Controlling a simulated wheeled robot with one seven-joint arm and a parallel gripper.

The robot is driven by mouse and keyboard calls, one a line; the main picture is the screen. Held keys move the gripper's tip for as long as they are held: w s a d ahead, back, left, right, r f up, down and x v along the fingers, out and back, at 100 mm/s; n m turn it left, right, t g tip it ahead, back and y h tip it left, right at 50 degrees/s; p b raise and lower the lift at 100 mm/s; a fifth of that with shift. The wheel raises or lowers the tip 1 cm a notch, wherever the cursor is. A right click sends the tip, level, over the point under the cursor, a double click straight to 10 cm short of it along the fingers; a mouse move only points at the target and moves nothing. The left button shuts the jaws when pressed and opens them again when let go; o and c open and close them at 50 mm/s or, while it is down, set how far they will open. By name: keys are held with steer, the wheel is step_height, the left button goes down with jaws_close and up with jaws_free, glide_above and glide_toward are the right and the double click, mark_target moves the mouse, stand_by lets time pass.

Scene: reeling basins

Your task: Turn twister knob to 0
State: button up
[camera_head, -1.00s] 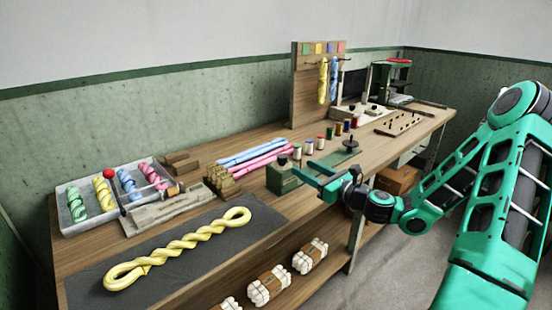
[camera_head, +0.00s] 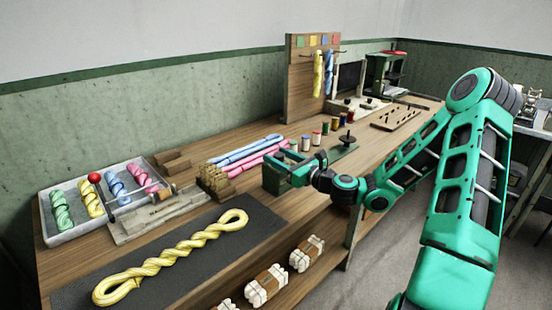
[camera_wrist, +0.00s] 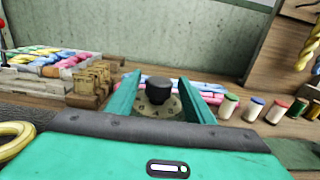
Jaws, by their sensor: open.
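The twister is a green box (camera_head: 271,182) at the front edge of the bench, with a green base plate reaching right. Its knob (camera_wrist: 155,83) is black and round, on a brass-coloured dial plate (camera_wrist: 172,107) with small marks, centred in the wrist view. I cannot read the marks or the knob's setting. My gripper (camera_head: 280,160) is open at the twister box. In the wrist view its two green fingers (camera_wrist: 157,88) stand left and right of the knob with gaps; I cannot tell if their tips are level with it. In the head view the fingers mostly hide the knob.
Pink and blue skeins (camera_head: 247,154) and a wooden pegged block (camera_head: 214,182) lie left of the twister. Several thread spools (camera_wrist: 228,107) stand to the right. A yellow twisted skein (camera_head: 170,260) lies on a dark mat (camera_head: 205,262). A tray (camera_head: 75,236) of skeins is far left.

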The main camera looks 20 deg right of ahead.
steer(key=shift+c, duration=0.6)
steer(key=c, duration=0.9)
steer(key=shift+n+y, duration=0.4)
steer(key=shift+y, duration=0.1)
steer(key=n+g+y, duration=0.4)
steer(key=y, duration=0.1)
steer(key=shift+d, duration=0.1)
steer(key=shift+n+g+y, duration=1.8)
steer(key=shift+n+g, duration=0.2)
steer(key=shift+g, duration=0.9)
